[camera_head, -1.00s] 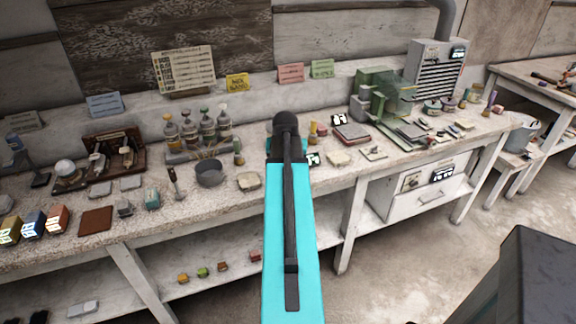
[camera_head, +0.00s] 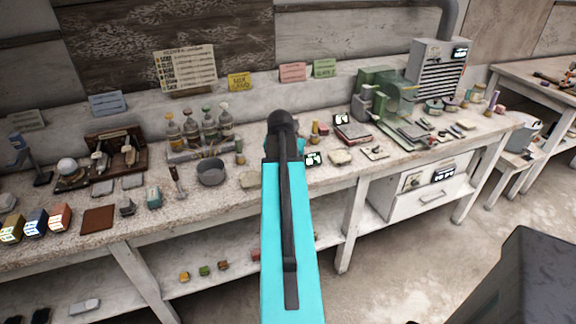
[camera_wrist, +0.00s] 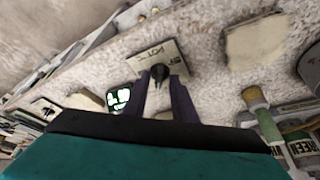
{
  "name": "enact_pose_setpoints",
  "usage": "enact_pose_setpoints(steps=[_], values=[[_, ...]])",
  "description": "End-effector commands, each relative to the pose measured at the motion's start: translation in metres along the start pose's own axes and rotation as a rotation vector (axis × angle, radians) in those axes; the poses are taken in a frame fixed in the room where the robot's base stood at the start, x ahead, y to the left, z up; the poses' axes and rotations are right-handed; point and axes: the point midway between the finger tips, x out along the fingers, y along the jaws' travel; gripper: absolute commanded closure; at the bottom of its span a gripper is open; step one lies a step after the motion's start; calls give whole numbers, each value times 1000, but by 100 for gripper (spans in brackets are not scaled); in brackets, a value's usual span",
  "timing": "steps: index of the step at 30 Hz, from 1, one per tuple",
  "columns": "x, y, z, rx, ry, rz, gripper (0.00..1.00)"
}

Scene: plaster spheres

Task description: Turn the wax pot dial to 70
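The black dial knob (camera_wrist: 160,72) sits on a pale plate (camera_wrist: 144,60) with dark markings, near the table's front edge in the wrist view. The markings are too blurred to read as a setting. My gripper (camera_wrist: 159,78) has its two dark fingers on either side of the knob. The fingers stand apart, and I see no clear contact. My arm hides the dial and fingers there. A grey metal pot (camera_head: 211,173) stands left of my arm.
A pale slab (camera_wrist: 256,45) lies near the plate. Bottles (camera_wrist: 301,150) and a brush-like tool (camera_wrist: 262,105) are close to my gripper in the wrist view. A green machine (camera_head: 380,95) stands further right on the crowded bench.

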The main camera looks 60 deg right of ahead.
Motion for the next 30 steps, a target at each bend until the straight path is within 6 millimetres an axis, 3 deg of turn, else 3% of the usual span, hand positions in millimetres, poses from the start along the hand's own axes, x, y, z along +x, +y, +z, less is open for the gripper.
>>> enact_pose_setpoints(steps=[16,30], values=[[-6,0,1,0,-1,0,73],[-52,0,1,0,0,0,73]])
